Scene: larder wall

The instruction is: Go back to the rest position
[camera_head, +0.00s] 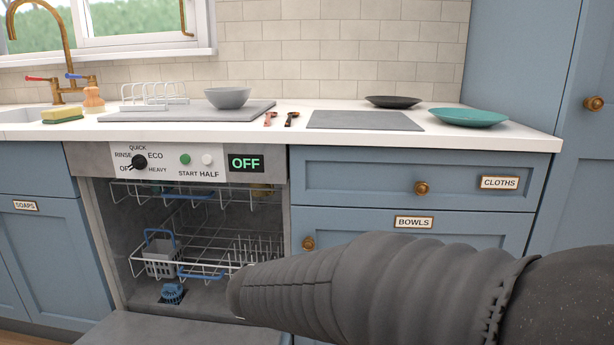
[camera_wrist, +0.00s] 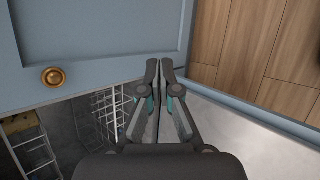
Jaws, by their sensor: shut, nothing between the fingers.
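My gripper (camera_wrist: 159,70) shows in the wrist view with its two dark fingers side by side, shut and empty. It is over or in front of the open dishwasher, near a blue front with a brass knob (camera_wrist: 53,77). In the head view my dark sleeved arm reaches in from the right, its end in front of the dishwasher's right side. The gripper itself cannot be made out there. The dishwasher (camera_head: 215,168) is open with its display reading OFF.
The dishwasher door (camera_head: 170,328) is folded down. The lower rack (camera_head: 215,258) holds a grey basket (camera_head: 160,258). The drawers labelled CLOTHS (camera_head: 440,180) and BOWLS (camera_head: 365,222) are shut. A grey bowl (camera_head: 228,97), black plate (camera_head: 393,101) and teal plate (camera_head: 468,117) stand on the counter.

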